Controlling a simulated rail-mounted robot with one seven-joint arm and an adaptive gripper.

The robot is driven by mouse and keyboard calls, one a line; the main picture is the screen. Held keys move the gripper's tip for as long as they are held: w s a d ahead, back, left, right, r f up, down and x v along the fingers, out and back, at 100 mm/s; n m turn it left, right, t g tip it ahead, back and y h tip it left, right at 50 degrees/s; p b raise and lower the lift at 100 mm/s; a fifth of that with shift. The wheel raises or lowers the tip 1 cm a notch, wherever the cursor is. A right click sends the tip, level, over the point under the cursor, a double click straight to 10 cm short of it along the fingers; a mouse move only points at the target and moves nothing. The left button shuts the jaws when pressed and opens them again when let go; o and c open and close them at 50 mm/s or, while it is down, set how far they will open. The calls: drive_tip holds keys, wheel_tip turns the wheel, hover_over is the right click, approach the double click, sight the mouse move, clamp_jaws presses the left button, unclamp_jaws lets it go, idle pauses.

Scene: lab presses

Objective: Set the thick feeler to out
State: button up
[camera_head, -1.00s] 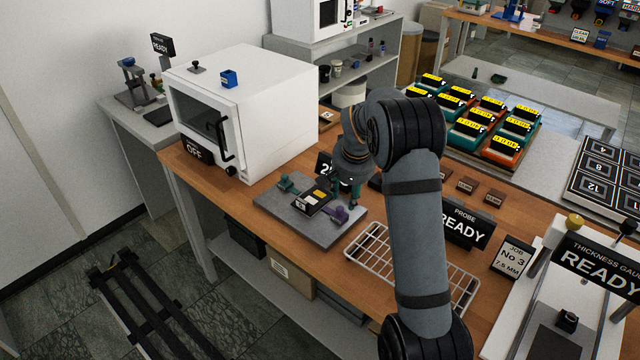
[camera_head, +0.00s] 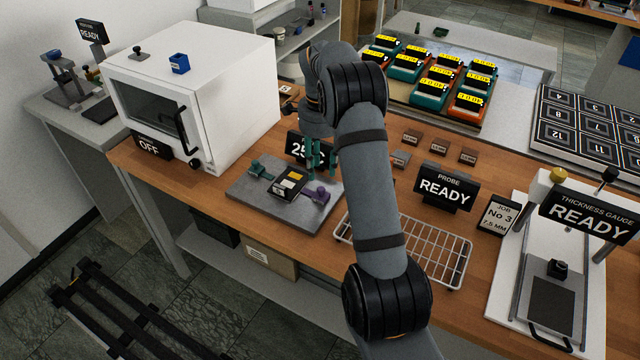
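A grey plate (camera_head: 248,207) lies on the wooden bench. It carries a small dark block (camera_head: 289,182) with yellow and white patches, a teal handled piece (camera_head: 259,170) at its left and a purple handled piece (camera_head: 320,194) at its right. I cannot tell which piece, if either, is the thick feeler; no label for it is readable. My gripper (camera_head: 322,156), with teal fingers, points down above the plate's back right part. Its fingers look apart with nothing between them. The arm hides part of the sign behind.
A white oven (camera_head: 240,85) marked OFF stands left of the plate. A wire rack (camera_head: 440,250) lies right of it, partly behind my arm. The PROBE READY sign (camera_head: 445,188) and thickness gauge (camera_head: 503,285) are further right. Small brown blocks (camera_head: 439,148) lie behind.

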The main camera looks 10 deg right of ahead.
sight(321, 188)
wheel_tip(321, 188, down, 7)
drive_tip(key=shift+d+f+p, duration=0.15)
drive_tip(key=shift+p, duration=0.3)
drive_tip(key=shift+c, duration=0.9)
drive_tip(key=c, duration=0.7)
clamp_jaws()
